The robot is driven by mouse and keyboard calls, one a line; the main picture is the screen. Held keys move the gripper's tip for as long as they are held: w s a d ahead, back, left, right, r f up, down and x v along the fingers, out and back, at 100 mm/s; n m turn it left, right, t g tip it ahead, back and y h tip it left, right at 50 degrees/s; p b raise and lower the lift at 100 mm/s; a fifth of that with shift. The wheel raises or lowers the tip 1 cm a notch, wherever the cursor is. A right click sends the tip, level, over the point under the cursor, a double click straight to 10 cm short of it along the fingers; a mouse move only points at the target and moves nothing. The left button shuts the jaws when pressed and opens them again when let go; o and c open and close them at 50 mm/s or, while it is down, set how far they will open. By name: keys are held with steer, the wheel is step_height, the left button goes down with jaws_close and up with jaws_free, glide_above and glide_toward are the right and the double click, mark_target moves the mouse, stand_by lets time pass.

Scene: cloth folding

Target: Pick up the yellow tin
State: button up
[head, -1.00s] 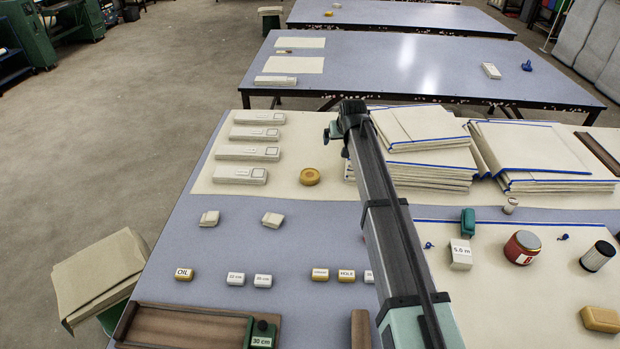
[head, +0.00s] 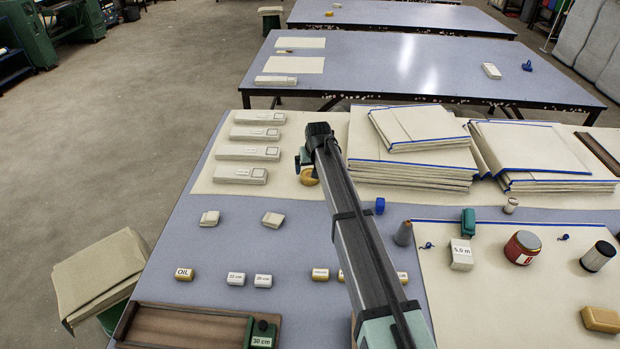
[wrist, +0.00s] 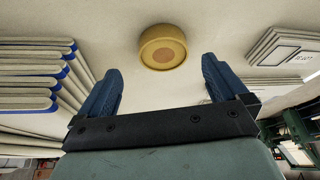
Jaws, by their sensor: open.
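The yellow tin (head: 309,178) is round and sits on the cream sheet near the folded cloth stacks. In the head view my arm's end partly hides it. In the wrist view the whole tin (wrist: 162,47) shows with a darker disc on its top. It lies beyond my fingertips and between their lines, a little right of the picture's centre. My gripper (wrist: 161,82) is open, with its two blue fingers apart and nothing between them. The tin is apart from both fingers.
Folded cloth stacks (head: 412,172) with blue edges stand right of the tin. Several flat cream packs (head: 240,175) lie to its left. Two small cream blocks (head: 273,219) lie nearer. The sheet between tin and packs is clear.

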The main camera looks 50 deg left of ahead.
mark_target(310, 173)
steer(key=shift+a+x, duration=0.15)
steer(key=shift+x, duration=1.3)
steer(key=shift+a+x, duration=0.15)
steer(key=shift+x, duration=1.35)
steer(key=shift+r, duration=0.1)
steer(key=shift+c, duration=0.5)
steer(key=c, duration=1.2)
